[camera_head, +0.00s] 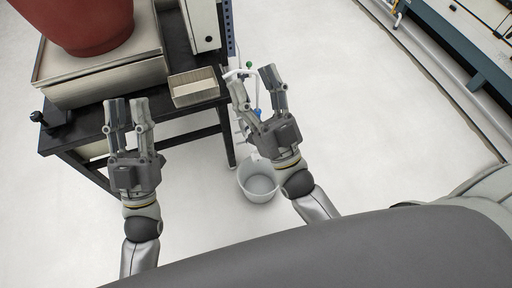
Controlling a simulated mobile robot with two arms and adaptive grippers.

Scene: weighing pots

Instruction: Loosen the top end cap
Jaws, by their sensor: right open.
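A thin white pipe assembly (240,73) with small blue parts (257,112) stands beside the black table's right side. The top end cap cannot be told apart clearly; the pipe's upper part shows between and behind my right gripper's fingers. My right gripper (255,82) is open, its fingers spread around the view of the pipe; whether it touches the pipe cannot be told. My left gripper (128,108) is open and empty, with its fingers pointing up the picture, in front of the table's near edge.
A black table (180,130) bears a metal scale (100,82) with a large red pot (80,22), a small open tray (194,87) and a pale box (202,25). A whitish bucket (258,198) stands on the floor below the pipe. Floor to the right is clear up to a bench (450,45).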

